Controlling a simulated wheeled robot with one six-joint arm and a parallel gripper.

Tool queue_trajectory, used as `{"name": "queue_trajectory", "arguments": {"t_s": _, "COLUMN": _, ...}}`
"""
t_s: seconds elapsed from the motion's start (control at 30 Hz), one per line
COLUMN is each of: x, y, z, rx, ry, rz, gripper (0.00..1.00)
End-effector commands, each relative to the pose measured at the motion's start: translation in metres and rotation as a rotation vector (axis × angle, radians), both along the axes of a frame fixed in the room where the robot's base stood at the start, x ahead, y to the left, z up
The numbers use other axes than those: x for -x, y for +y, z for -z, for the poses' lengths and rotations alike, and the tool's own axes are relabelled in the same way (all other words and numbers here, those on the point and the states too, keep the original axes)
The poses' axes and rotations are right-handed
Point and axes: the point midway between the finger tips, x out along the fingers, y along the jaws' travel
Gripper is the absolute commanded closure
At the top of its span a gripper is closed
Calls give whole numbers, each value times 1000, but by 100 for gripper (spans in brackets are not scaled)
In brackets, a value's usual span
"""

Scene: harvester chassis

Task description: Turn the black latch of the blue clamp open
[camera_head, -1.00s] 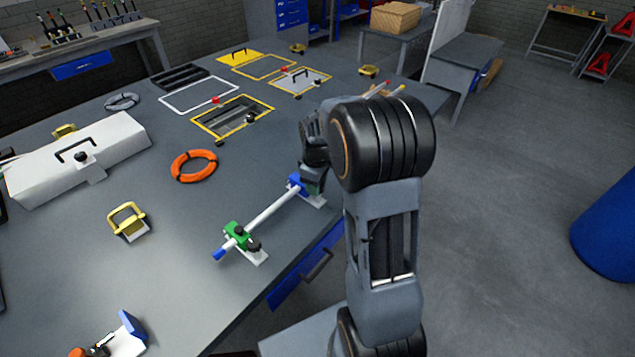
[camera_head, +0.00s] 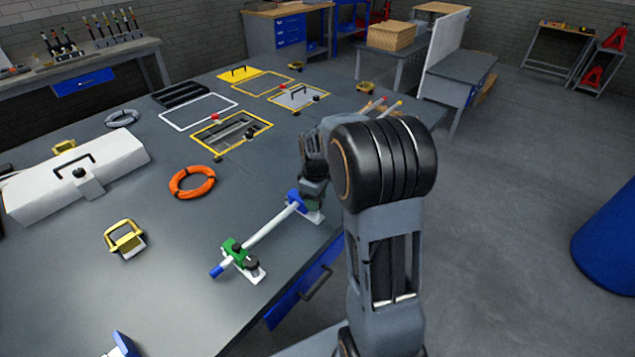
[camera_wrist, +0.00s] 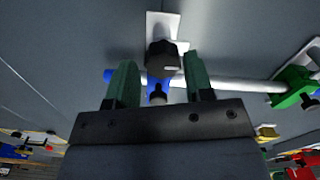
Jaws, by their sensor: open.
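The blue clamp (camera_head: 296,196) holds one end of a white rod (camera_head: 268,225) near the bench's right edge. In the wrist view the blue clamp (camera_wrist: 153,82) lies between my fingers. A black latch-like part (camera_wrist: 162,55) sits by its white base plate (camera_wrist: 163,25), between the fingertips, with gaps showing on both sides. A smaller black knob (camera_wrist: 158,95) shows nearer the palm. My gripper (camera_wrist: 161,62) is open and holds nothing. In the head view my wrist and gripper (camera_head: 314,185) hide part of the blue clamp and its latch.
A green clamp (camera_head: 236,250) holds the rod's other end, with its own black parts. An orange ring (camera_head: 191,183), a yellow-handled block (camera_head: 124,238) and a white case (camera_head: 75,175) lie to the left. Framed panels (camera_head: 232,132) lie farther back. Bare bench surrounds the rod.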

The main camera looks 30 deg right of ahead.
Motion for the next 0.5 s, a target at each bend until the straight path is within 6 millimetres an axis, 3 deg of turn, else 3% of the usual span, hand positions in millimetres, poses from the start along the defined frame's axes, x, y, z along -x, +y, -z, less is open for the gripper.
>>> {"name": "queue_trajectory", "arguments": {"t_s": 0.5, "x": -2, "y": 0, "z": -98, "rx": 2, "ry": -3, "rz": 1, "gripper": 52}}
